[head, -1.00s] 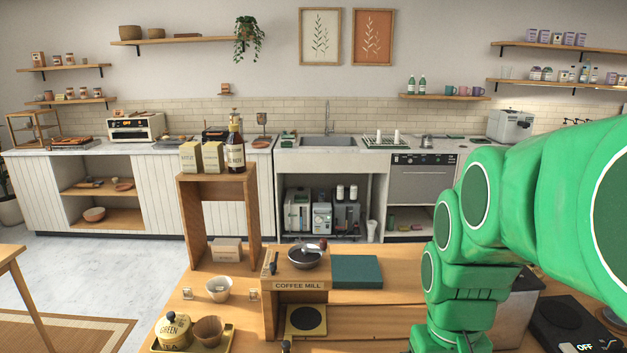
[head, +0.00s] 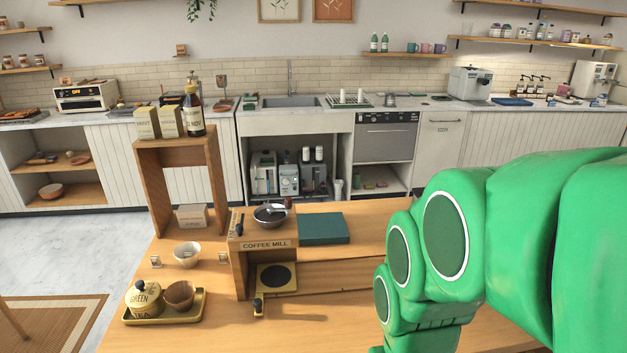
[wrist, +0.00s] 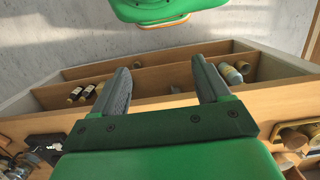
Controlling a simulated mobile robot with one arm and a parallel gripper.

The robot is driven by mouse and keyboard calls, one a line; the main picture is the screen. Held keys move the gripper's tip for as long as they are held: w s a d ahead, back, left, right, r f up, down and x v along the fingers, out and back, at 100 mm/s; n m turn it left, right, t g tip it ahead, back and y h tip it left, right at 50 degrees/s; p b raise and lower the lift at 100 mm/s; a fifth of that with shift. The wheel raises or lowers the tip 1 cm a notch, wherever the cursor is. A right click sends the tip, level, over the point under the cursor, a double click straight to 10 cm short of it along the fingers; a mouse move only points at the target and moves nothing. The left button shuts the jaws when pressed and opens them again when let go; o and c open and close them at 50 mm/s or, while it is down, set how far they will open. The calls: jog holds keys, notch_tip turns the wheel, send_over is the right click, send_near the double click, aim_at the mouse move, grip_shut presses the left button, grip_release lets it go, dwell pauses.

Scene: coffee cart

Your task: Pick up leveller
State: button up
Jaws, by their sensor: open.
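My gripper (wrist: 161,76) is open in the wrist view, its two dark fingers apart with nothing between them. It is above an open wooden shelf unit (wrist: 160,98). I cannot pick out the leveller for certain in either view. Small brown and wood-coloured round items (wrist: 293,138) show at the right edge of the wrist view, too cropped to identify. In the head view my green arm covers the lower right, and my gripper is out of frame.
Dark bottles (wrist: 75,94) lie in the shelf unit.

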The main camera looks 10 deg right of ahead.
jog(key=shift+w, duration=0.1)
jog(key=w+d+f+m+t+y, duration=0.1)
jog(key=w+f+m+y, duration=0.2)
jog(key=w+m+y, duration=0.45)
jog(key=w+d+f+m+t+y, duration=0.1)
jog(key=w+f+m+y, duration=0.3)
jog(key=w, duration=0.6)
jog(key=w+d+f+m+t, duration=0.2)
jog(key=d+m, duration=0.2)
jog(key=d, duration=0.2)
jog(key=w+d+f+m+t, duration=0.3)
jog(key=d+m, duration=0.2)
jog(key=d, duration=0.2)
jog(key=w+d+f+m+t+h, duration=0.1)
jog(key=w+d+f+m+t, duration=0.1)
jog(key=d+m, duration=0.3)
jog(key=shift+w+d+f+t, duration=0.4)
jog(key=shift+d+f+t, duration=0.15)
jog(key=shift+d+t, duration=0.1)
jog(key=shift+x, duration=3.9)
jog(key=shift+r, duration=0.15)
grip_shut()
